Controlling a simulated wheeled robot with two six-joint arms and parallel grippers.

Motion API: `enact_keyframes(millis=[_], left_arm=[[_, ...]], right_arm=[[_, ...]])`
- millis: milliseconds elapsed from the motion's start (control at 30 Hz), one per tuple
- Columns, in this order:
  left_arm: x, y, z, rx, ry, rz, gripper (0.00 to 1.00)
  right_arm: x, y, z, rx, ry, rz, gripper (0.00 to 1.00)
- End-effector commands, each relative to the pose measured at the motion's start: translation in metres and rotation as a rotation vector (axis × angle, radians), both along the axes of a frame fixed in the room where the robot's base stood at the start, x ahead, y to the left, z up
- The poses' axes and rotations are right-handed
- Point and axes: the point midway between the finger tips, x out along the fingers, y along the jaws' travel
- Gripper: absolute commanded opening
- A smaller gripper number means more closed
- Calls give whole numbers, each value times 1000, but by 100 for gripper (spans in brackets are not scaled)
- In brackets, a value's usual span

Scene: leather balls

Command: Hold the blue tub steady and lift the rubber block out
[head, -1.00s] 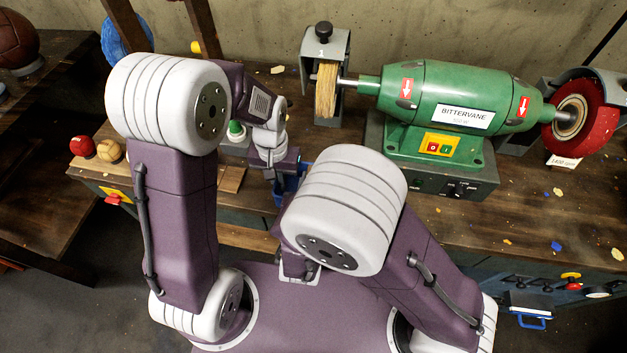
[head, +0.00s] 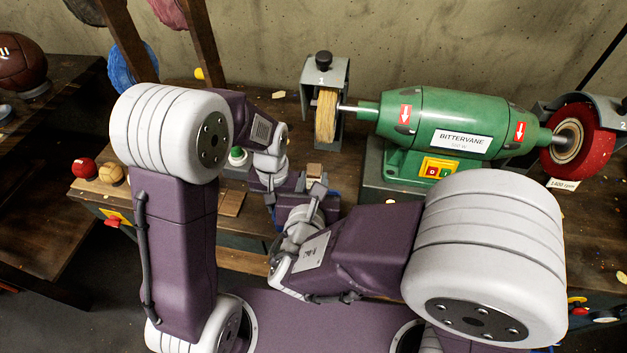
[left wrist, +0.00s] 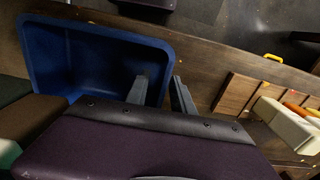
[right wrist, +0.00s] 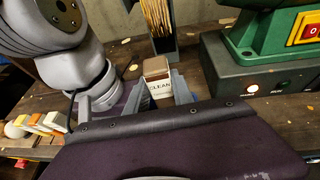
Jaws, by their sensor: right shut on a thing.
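The blue tub (left wrist: 62,58) fills the upper left of the left wrist view, and the part of its inside that shows is empty. My left gripper (left wrist: 160,88) has one finger inside the tub and one outside, with the side wall between them. The fingers stand apart, with a gap around the wall. The rubber block, with a tan top and a white sleeve reading CLEAN (right wrist: 158,82), is between the fingers of my right gripper (right wrist: 161,93), which is shut on it. In the head view the block (head: 314,169) stands upright above my right gripper (head: 317,189); my arms hide most of the tub.
A green grinder (head: 445,125) with a red wheel (head: 588,140) stands on the bench to the right. A bristle wheel (head: 327,115) is behind the block. Red (head: 84,168) and tan (head: 111,173) balls sit at the bench's left.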

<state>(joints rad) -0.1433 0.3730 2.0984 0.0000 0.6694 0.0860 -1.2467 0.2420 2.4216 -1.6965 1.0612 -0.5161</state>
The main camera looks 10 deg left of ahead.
Motion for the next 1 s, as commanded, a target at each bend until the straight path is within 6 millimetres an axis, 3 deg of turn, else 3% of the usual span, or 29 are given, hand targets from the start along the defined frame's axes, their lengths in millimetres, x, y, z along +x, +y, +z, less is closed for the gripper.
enact_keyframes(millis=[167,267,500,700,1000], left_arm=[[0,0,1,0,0,0,29],[1,0,12,0,-4,0,29],[2,0,72,-1,-8,0,29],[1,0,110,0,-4,0,29],[0,0,120,0,0,0,29]], right_arm=[[0,0,0,0,-1,0,0],[0,0,0,0,-1,0,0],[0,0,0,0,-1,0,0],[0,0,0,0,-1,0,0],[0,0,0,0,-1,0,0]])
